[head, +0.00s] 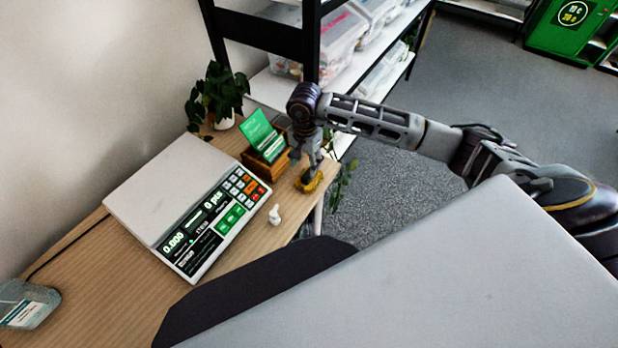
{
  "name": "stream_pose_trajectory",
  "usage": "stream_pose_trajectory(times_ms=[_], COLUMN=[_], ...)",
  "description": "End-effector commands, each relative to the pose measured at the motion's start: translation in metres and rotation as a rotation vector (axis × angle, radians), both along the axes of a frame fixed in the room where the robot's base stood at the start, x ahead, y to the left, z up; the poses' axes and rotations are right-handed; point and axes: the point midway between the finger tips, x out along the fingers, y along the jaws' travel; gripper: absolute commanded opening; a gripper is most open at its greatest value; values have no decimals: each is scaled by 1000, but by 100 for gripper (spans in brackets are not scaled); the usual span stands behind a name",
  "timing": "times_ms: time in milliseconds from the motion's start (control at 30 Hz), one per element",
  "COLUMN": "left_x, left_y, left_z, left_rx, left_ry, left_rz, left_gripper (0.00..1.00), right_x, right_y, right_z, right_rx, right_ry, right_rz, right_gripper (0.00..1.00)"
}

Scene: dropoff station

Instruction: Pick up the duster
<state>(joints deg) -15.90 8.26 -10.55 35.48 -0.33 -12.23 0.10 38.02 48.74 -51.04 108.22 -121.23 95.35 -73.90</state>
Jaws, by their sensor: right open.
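A small yellow thing (309,183), which looks like the duster, sits near the right edge of the wooden counter (100,290). Its shape is hard to make out, and my gripper hides part of it. My right gripper (304,164) points down just above it, fingers open. I cannot tell whether a finger touches it. My left gripper is out of view.
A white scale (160,180) with a lit key panel fills the counter's middle. A small white item (275,215), a wooden box with green cards (262,142) and a potted plant (217,95) stand close by.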

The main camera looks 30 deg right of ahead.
Motion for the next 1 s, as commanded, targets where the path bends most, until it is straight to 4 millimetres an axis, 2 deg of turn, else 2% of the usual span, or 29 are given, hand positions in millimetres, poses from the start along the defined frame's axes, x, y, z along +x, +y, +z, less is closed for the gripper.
stream_pose_trajectory(times_ms=[167,667,1000], left_x=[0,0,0], left_y=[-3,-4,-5], left_z=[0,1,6], left_rx=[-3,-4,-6], left_ry=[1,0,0], left_rz=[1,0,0], left_gripper=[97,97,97], right_x=[-1,0,-2], right_y=[0,-2,-11], right_z=[-11,-16,-46], right_rx=[-1,1,1], right_ry=[1,1,3], right_rz=[1,0,-1], right_gripper=[52,52,52])
